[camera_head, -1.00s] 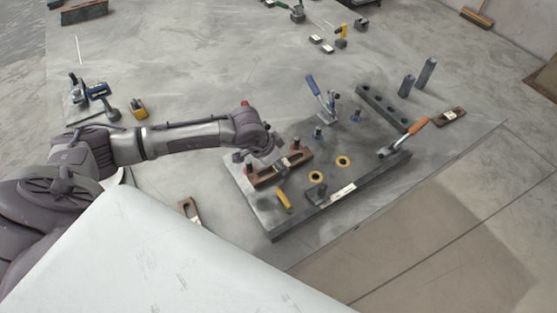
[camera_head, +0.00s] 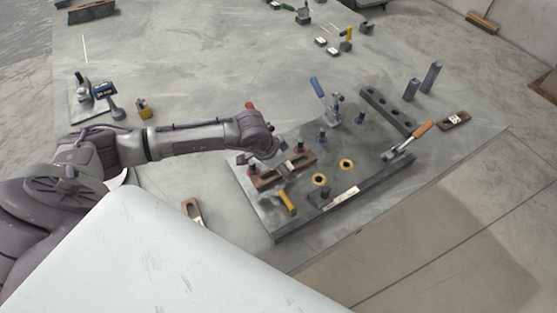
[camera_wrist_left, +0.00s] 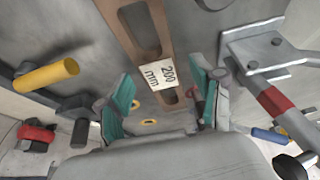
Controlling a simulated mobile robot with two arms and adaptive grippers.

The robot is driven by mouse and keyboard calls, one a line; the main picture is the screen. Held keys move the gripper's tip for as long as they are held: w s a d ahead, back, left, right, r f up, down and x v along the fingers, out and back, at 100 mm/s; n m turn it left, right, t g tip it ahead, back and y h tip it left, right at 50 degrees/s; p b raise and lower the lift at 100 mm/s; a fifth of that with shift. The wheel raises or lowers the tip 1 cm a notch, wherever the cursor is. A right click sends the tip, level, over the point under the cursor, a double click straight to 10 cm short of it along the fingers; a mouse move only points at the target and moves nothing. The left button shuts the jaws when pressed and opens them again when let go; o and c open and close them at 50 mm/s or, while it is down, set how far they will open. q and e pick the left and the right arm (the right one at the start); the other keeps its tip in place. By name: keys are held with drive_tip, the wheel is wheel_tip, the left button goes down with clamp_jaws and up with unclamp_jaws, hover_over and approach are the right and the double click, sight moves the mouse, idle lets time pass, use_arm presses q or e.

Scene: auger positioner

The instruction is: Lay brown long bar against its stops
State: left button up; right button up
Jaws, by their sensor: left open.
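The brown long bar (camera_head: 272,178) lies on the dark fixture plate (camera_head: 372,185), near its left edge. In the left wrist view the bar (camera_wrist_left: 133,28) has long slots and a white "200 mm" label (camera_wrist_left: 158,74). My left gripper (camera_wrist_left: 162,92) is open, with teal fingertips on either side of the bar's labelled part and visible gaps to it. In the head view the gripper (camera_head: 272,156) is over the bar and partly hides it. Small dark stop pins stand near the bar; contact with them cannot be told. My right gripper is not in view.
Clamps with blue (camera_head: 317,87), orange (camera_head: 424,126) and yellow (camera_head: 287,202) handles stand on the plate. Other brown bars lie at the plate's left (camera_head: 192,212) and right (camera_head: 455,121).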

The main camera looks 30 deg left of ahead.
use_arm(q)
drive_tip(key=shift+a+r, duration=0.15)
drive_tip(key=shift+r, duration=0.3)
drive_tip(key=b+v, duration=0.2)
drive_tip(key=v, duration=0.9)
drive_tip(key=shift+s, duration=0.2)
